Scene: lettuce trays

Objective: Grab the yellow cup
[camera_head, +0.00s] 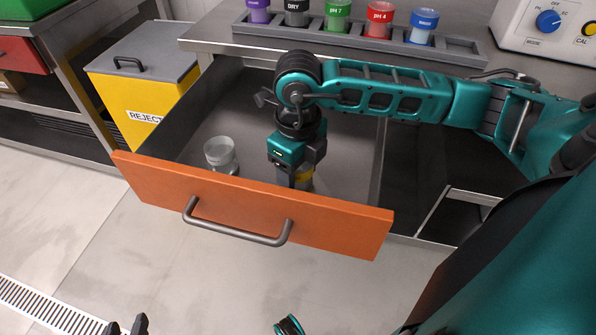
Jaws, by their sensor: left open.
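The drawer's orange front (340,225) has a grey handle (238,233). A clear cup (220,155) stands in the drawer to the left. A rack (350,40) of several coloured, labelled cups is on the counter behind. A yellow reject bin (120,95) stands left of the drawer.

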